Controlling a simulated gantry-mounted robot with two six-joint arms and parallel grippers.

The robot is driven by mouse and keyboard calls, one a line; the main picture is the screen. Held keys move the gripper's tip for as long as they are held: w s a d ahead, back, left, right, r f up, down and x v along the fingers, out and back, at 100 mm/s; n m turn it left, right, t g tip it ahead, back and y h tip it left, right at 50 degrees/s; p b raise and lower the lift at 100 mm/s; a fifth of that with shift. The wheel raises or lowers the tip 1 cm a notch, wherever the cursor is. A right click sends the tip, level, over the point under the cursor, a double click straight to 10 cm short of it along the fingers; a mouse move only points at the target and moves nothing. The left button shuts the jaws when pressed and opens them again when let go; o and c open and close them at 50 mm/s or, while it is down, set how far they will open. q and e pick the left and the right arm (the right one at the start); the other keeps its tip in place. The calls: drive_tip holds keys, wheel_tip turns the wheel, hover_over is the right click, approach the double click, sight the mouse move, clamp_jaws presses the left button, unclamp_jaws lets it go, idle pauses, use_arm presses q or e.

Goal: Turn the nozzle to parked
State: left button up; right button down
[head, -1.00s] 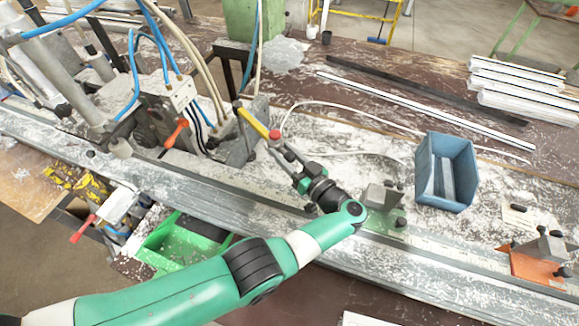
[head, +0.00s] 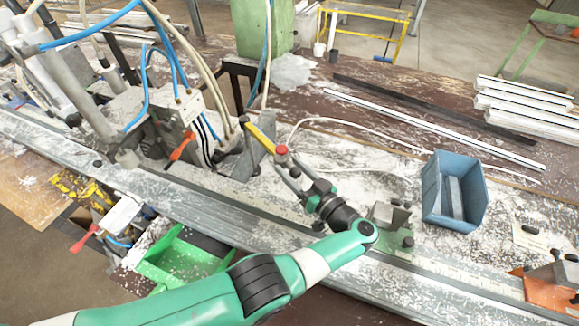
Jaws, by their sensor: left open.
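A yellow bar with a red end (head: 262,138), which I take to be the nozzle, slants down to the right beside a grey plate behind the bench rail. No marking for a parked position can be read. My left gripper (head: 287,168) is open, with its fingers pointing up and left. Its fingertips are close to the red end of the bar; I cannot tell whether they touch it. My right gripper is not in view.
A clamp unit with an orange lever (head: 182,147) and blue hoses stands to the left. A small metal block (head: 390,215) on a green base is just right of the gripper. A blue bin (head: 476,205) and long profiles (head: 430,128) lie farther right and back.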

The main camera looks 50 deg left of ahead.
use_arm(q)
drive_tip(key=d+b, duration=0.6)
drive_tip(key=d, duration=0.4)
drive_tip(key=shift+s+d, duration=0.3)
drive_tip(key=shift+c, duration=0.3)
